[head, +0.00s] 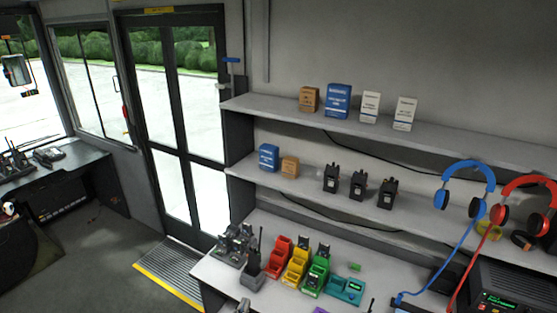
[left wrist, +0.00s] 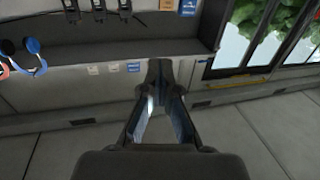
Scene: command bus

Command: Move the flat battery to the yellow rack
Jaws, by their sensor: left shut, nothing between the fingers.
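The yellow rack (head: 296,266) stands on the counter between a red rack (head: 278,258) and a green rack (head: 314,278). Dark blocks show at the backs of the yellow and green racks. I cannot tell which item is the flat battery; a small green piece (head: 355,267) lies behind a teal unit (head: 345,289). My left gripper (left wrist: 160,68) shows in the left wrist view, its fingers meeting at the tips with nothing between them. It is away from the racks, which that view does not show. I cannot make out either gripper clearly in the head view.
Two shelves above the counter hold boxes (head: 338,100) and several black radios (head: 358,185). Blue headphones (head: 465,190) and red headphones hang at the right, their cords crossing downward. A grey cluster of gear (head: 236,246) fills the counter's left end. Floor by the door is clear.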

